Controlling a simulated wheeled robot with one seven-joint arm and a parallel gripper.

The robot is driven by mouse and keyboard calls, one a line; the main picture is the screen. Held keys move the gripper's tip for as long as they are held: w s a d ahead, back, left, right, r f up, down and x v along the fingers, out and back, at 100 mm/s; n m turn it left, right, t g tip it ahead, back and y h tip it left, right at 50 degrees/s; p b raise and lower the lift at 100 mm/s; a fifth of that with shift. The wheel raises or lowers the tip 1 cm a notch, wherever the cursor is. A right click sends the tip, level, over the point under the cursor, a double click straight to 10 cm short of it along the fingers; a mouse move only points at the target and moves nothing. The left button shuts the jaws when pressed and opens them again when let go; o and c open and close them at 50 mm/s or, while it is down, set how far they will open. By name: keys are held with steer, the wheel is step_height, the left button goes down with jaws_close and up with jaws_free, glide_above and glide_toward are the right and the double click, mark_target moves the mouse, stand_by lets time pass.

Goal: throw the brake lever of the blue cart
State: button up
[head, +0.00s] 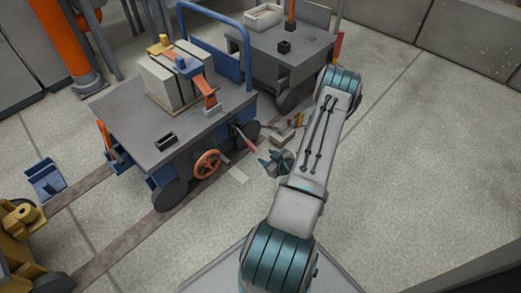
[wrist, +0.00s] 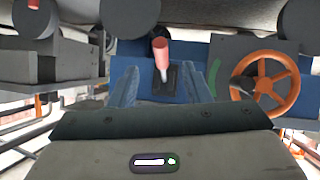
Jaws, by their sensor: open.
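The blue cart (head: 150,125) has a grey deck and a blue push rail and stands on floor rails. Its brake lever (head: 246,143), with a red grip, sticks out from the cart's side near the right end. In the wrist view the lever (wrist: 161,55) rises from a dark slot on a blue plate. My gripper (head: 270,160) is open and empty, just right of the lever in the head view. In the wrist view the lever shows between the two fingers of my gripper (wrist: 170,75). I cannot tell whether they touch it.
An orange handwheel (head: 207,163) is on the same cart side, close to the lever; it also shows in the wrist view (wrist: 271,84). A grey cart (head: 283,47) stands behind. Small items (head: 286,130) lie on the floor behind my gripper. The floor at right is clear.

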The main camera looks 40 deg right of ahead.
steer(key=shift+p+v, duration=0.3)
steer(key=shift+v, duration=1.25)
steer(key=w+a+r+g+h+p, duration=0.1)
steer(key=w+a+r+g+p, duration=0.15)
steer(key=r+p, duration=0.85)
steer(key=w+a+r+g+p, duration=0.2)
steer(key=a+r, duration=0.1)
steer(key=r, duration=1.6)
steer(key=w+a+r+g+h+p, duration=0.1)
steer(key=w+a+r+g+p, duration=0.15)
steer(key=r+p, duration=0.85)
steer(key=s+a+r+g+y+p, duration=0.1)
steer(key=s+a+r+p, duration=0.2)
steer(key=s+a+r, duration=0.3)
steer(key=s+a+r+m+p, duration=0.1)
steer(key=s+a+r+p, duration=0.3)
steer(key=r, duration=1.2)
steer(key=s+a+r+g+y+p, duration=0.1)
steer(key=s+a+r+p, duration=0.3)
steer(key=s+a+r, duration=0.4)
steer(key=a+r, duration=0.3)
steer(key=a, duration=0.1)
steer(key=shift+s+r+m+g+y, duration=0.25)
steer(key=shift+r+m+g+y, duration=0.05)
steer(key=shift+r+m, duration=0.1)
